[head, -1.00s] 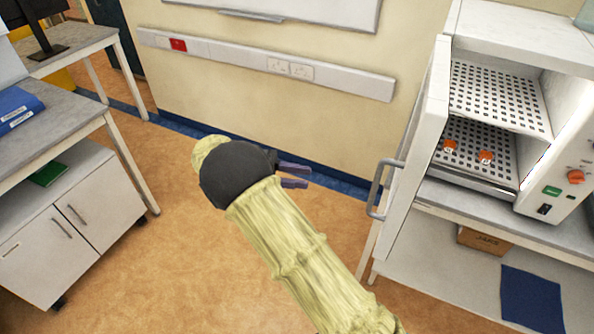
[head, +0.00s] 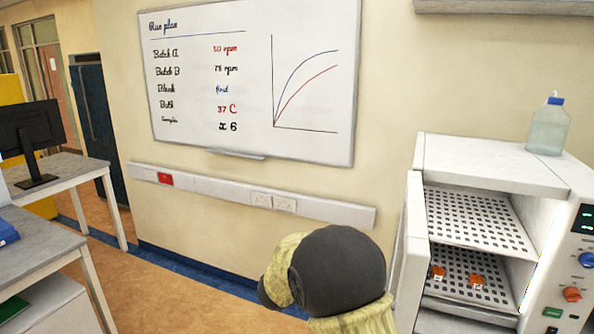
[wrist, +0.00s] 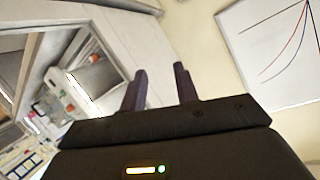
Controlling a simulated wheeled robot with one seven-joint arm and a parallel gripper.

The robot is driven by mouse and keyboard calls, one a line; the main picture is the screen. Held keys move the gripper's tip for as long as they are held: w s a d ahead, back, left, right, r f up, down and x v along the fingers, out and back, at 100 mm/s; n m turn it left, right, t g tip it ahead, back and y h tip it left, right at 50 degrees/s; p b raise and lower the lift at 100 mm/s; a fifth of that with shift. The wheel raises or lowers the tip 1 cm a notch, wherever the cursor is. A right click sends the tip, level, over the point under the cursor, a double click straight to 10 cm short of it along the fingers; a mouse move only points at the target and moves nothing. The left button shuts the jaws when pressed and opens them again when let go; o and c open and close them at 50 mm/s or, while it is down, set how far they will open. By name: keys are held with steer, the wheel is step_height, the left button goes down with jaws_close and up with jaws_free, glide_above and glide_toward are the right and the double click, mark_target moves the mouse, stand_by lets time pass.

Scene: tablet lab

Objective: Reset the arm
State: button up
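My gripper (wrist: 160,85) shows in the wrist view with its two dark fingers apart and nothing between them. In the head view my arm, in a pale yellow sleeve with a dark rounded joint, rises at the bottom centre. The fingers are hidden there. The arm is in front of the wall, left of the open cabinet.
A white cabinet (head: 490,160) stands open at the right, with perforated shelves and two orange items (head: 477,281) on the lower one. A bottle (head: 547,126) stands on top. A whiteboard (head: 330,140) hangs on the wall. Benches with a monitor (head: 30,130) are at the left.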

steer(key=s+a+f+n+g+y, duration=0.1)
steer(key=s+f+n+g+y, duration=0.3)
steer(key=s, duration=0.5)
steer(key=s+f+n+g+y, duration=0.1)
steer(key=s+f+n+y, duration=0.1)
steer(key=s+n+y, duration=0.35)
steer(key=s+d+n+g, duration=0.1)
steer(key=s+d+g, duration=0.1)
steer(key=s+d, duration=0.2)
steer(key=s+d+g+h+p, duration=0.1)
steer(key=s+d, duration=0.4)
steer(key=s, duration=0.6)
steer(key=shift+s+n+g, duration=0.25)
steer(key=shift+n+g, duration=0.1)
steer(key=shift+g, duration=0.25)
steer(key=shift+w+h, duration=0.25)
steer(key=shift+w, duration=0.05)
